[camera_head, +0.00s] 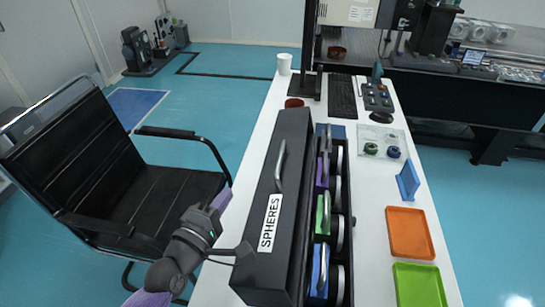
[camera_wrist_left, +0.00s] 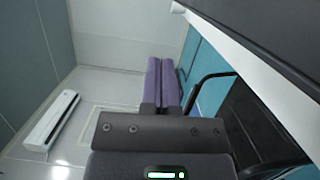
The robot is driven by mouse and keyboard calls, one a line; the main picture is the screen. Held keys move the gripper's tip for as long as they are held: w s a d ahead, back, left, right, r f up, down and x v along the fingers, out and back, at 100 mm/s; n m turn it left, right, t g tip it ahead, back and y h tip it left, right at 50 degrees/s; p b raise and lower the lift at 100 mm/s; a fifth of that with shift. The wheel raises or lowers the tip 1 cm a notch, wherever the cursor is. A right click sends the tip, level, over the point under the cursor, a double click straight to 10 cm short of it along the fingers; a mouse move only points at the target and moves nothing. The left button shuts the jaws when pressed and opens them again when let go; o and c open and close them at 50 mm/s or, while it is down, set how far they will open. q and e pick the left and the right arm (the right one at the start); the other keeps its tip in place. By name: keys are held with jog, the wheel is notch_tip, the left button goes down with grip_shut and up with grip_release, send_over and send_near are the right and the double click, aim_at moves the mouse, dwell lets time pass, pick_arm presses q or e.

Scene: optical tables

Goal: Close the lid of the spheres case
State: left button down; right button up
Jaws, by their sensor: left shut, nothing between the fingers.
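The black spheres case (camera_head: 346,275) stands on the white table, with colored pieces and pale discs inside. Its black lid (camera_head: 290,135), with a "SPHERES" label and a metal handle (camera_head: 280,165), is open and stands up along the case's left side. My left gripper (camera_head: 221,198) is left of the lid, apart from it, by the table's left edge. Its purple fingers are shut and empty; they also show together in the left wrist view (camera_wrist_left: 160,62). A dark surface, probably the lid, fills that view's upper right corner. My right gripper is not in view.
A black chair (camera_head: 120,170) stands left of the white table (camera_head: 375,240), close to my left arm. Orange (camera_head: 409,232) and green (camera_head: 418,285) trays lie right of the case. A monitor, keyboard (camera_head: 342,96) and white cup (camera_head: 284,64) are at the back.

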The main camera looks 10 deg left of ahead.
aim_at(266, 182)
pick_arm(q)
jog(key=w+d, duration=0.1)
jog(key=w, duration=0.2)
jog(key=w+d, duration=0.2)
jog(key=w, duration=0.1)
jog(key=w+d+b, duration=0.1)
jog(key=w+d, duration=0.1)
jog(key=w, duration=0.1)
jog(key=shift+d+r, duration=0.15)
jog(key=shift+r, duration=0.1)
jog(key=shift+d, duration=0.5)
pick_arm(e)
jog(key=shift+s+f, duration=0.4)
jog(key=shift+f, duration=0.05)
pick_arm(q)
jog(key=shift+w, duration=0.1)
